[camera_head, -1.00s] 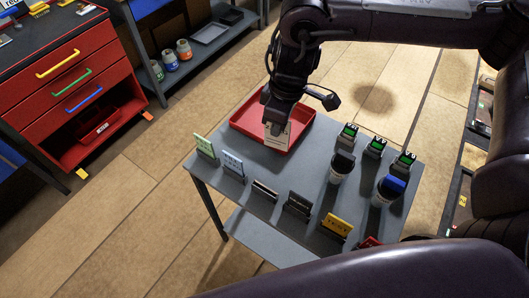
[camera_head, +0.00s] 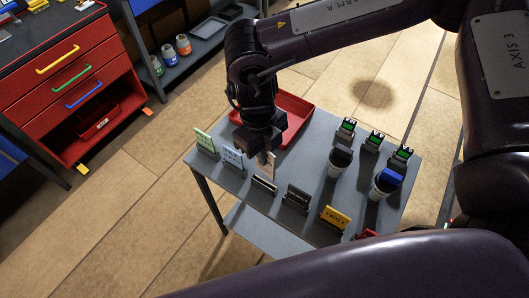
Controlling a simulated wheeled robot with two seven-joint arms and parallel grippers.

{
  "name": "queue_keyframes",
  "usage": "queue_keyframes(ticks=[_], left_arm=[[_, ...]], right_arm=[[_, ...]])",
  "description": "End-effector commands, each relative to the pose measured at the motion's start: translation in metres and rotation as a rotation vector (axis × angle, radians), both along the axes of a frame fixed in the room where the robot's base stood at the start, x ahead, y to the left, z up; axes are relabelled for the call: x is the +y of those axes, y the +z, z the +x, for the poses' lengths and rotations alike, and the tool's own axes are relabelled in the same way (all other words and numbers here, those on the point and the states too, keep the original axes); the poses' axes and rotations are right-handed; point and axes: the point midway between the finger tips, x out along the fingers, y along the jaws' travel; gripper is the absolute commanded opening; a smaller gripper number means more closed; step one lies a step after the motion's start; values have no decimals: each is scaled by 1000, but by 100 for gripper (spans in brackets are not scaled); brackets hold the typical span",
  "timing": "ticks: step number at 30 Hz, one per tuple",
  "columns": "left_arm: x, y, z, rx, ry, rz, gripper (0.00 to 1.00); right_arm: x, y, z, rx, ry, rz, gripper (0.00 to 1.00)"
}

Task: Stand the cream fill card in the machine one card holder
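The cream fill card (camera_head: 271,168) hangs below my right gripper (camera_head: 265,157), which is shut on it. I see the card nearly edge-on, upright. It is just above or at a low dark card holder (camera_head: 263,185) in the front row of the grey table; I cannot tell whether it touches. Another dark holder (camera_head: 296,199) with no bright card stands to the right. Which holder belongs to machine one is not readable. My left gripper is not in view.
A green card (camera_head: 204,142) and a pale blue card (camera_head: 233,157) stand at left, a yellow card (camera_head: 335,217) at right. The red tray (camera_head: 296,116) is behind my gripper. Two cups (camera_head: 340,160) (camera_head: 384,184) and several green-topped devices (camera_head: 372,141) fill the table's right side.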

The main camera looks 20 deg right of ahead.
Motion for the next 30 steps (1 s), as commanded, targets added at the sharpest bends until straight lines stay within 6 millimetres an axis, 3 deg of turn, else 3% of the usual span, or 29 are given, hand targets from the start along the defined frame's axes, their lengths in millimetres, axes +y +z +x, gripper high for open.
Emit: queue_keyframes(ticks=[6,21,30], left_arm=[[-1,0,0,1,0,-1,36],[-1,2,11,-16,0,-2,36],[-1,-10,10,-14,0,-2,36]], right_arm=[[1,-2,-3,-2,193,1,0],[2,-3,-2,4,200,0,0],[2,-17,-2,2,200,0,0]])
